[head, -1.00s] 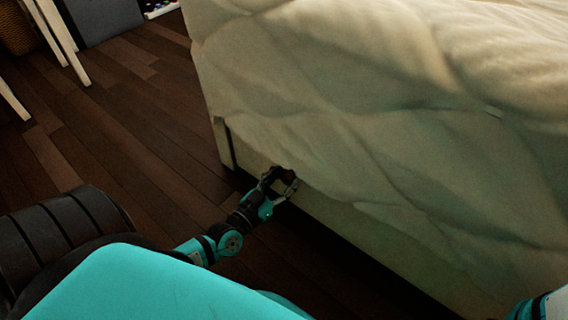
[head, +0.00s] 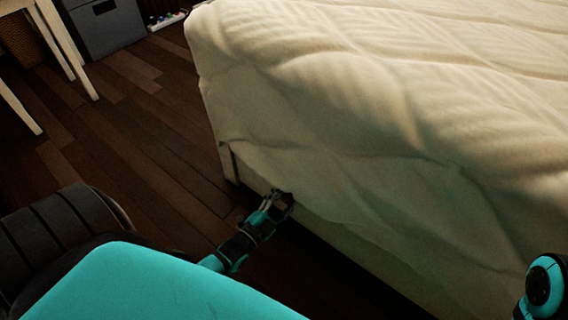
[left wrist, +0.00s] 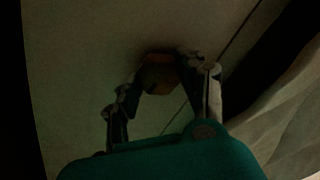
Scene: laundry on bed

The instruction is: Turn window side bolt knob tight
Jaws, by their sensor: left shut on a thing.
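The bolt knob (left wrist: 159,79) is a small, dark orange-brown rounded piece on the pale side board of the bed frame in the left wrist view. My left gripper (left wrist: 161,72) is shut on it, with one finger on each side. In the head view my left gripper (head: 284,197) is low at the side of the bed, just under the hanging cover. The knob is too dark and small to make out there. Which bolt of the frame this is I cannot tell. My right gripper is outside the frames.
The bed with its cream quilted cover (head: 360,110) fills the right side. The dark wooden floor (head: 130,135) is clear left of it. A white-legged table (head: 62,45) and a grey cabinet (head: 103,27) stand at the back left. The wrist view is dim.

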